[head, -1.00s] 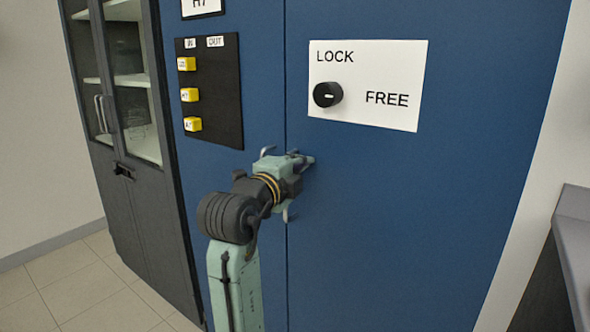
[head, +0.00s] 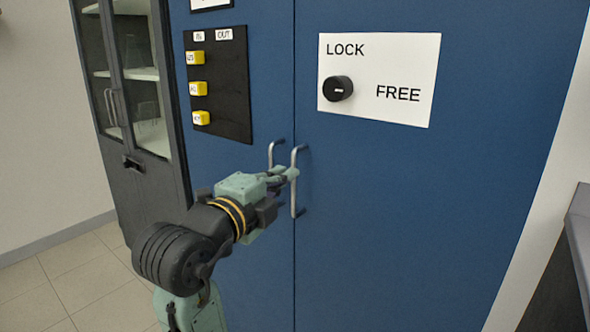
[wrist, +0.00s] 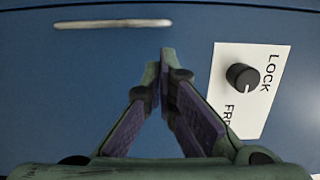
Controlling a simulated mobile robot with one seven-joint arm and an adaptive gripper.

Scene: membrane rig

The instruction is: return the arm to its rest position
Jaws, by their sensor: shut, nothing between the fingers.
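My gripper (head: 290,172) is shut and empty in front of the blue cabinet's doors. In the head view its tips overlap the right door handle (head: 297,190), and the left handle (head: 277,152) shows just behind. In the wrist view my fingers (wrist: 163,58) meet at the tips, and one pale handle (wrist: 112,23) lies apart from them. My arm is bent, reaching from the lower left toward the doors.
The right door carries a white LOCK/FREE plate (head: 417,60) with a black knob (head: 338,88), its white mark pointing right, toward FREE. The left door has a black panel (head: 237,110) with yellow tags (head: 195,57). A grey glass-door cabinet (head: 150,175) stands left; a grey surface (head: 582,225) is at right.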

